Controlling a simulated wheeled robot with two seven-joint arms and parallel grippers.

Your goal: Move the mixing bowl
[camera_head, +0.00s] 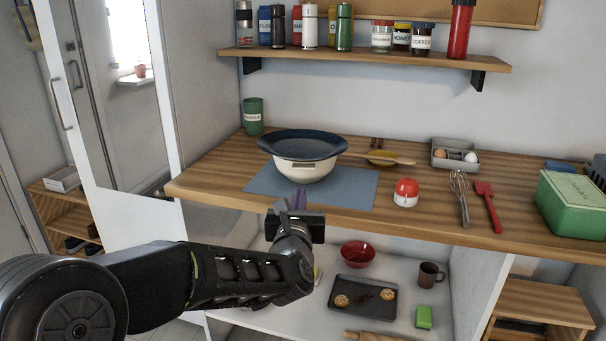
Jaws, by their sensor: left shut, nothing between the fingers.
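The mixing bowl (304,171) is cream-coloured and sits on a blue-grey mat (352,190) on the wooden counter. A wide dark blue dish or rim (303,143) covers its top; I cannot tell which. A small label shows on its front. My left gripper (298,200) is shut and empty, in front of the bowl at the counter's front edge, its fingertips pointing up toward the bowl's lower side. I cannot tell whether they touch it. My right gripper is not in view.
A wooden spoon (391,160) lies right of the bowl. A green canister (253,116) is at left. A shelf (370,58) hangs above.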

